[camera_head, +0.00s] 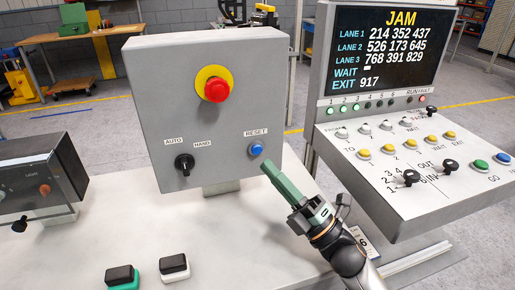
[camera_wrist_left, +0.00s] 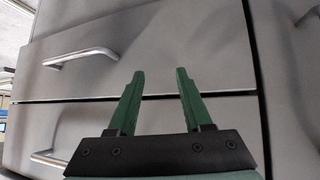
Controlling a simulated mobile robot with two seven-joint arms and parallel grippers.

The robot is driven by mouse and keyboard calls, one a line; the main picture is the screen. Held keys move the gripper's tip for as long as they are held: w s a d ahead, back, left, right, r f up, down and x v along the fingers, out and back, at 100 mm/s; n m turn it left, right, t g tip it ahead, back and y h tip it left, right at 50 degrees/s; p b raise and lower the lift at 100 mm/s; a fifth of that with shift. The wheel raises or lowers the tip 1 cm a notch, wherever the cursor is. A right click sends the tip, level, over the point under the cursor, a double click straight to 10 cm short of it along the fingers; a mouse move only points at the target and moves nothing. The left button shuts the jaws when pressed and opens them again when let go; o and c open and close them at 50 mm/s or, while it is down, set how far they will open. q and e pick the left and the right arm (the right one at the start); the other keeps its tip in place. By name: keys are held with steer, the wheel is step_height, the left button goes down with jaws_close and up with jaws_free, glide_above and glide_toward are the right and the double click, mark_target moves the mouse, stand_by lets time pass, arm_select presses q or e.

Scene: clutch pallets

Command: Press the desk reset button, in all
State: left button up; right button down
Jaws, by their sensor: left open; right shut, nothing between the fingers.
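The blue reset button (camera_head: 256,149) sits at the lower right of the grey control box (camera_head: 150,90), under the label RESET. My right gripper (camera_head: 266,165) is shut and empty, with its green fingertips just below and right of the button. I cannot tell whether they touch it. My left gripper (camera_wrist_left: 160,85) is open and empty in the left wrist view, in front of grey drawers. It does not show in the head view.
The box also bears a red emergency button (camera_head: 216,89) and a black AUTO/HAND knob (camera_head: 184,164). A console (camera_head: 400,200) with a JAM screen (camera_head: 378,45) stands at the right. Two switches (camera_head: 174,267) lie on the white desk (camera_head: 240,240). A dark box (camera_head: 40,180) is at left.

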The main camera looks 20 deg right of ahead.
steer(key=shift+s, duration=1.05)
